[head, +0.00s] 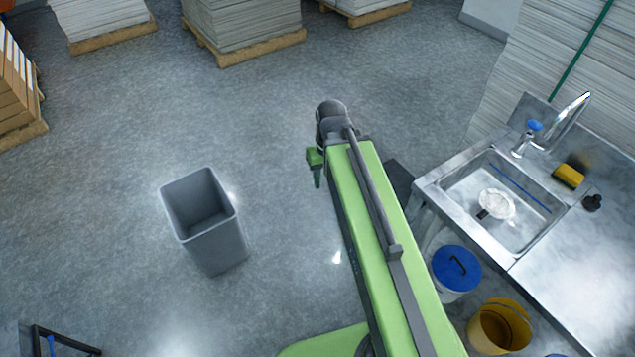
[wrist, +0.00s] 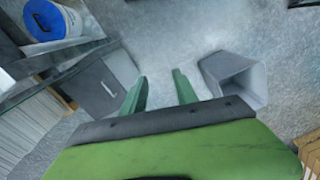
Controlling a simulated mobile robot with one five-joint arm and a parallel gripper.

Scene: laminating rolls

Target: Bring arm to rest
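My arm is green with a dark rail and stretches from the bottom of the head view up to the middle. My gripper (wrist: 160,74) shows in the wrist view as two green fingers set apart, with only bare floor between them. It is open and empty. In the head view the gripper (head: 316,168) is small at the arm's far end, pointing down over open floor, and is partly hidden by the arm. It is left of the sink and apart from it.
A grey bin (head: 228,243) stands on the floor left of my arm. On the right are a steel sink (head: 455,185), a blue-lidded bucket (head: 445,285) and a yellow bucket (head: 480,330). Paper stacks on pallets (head: 255,50) stand at the back. The floor between is clear.

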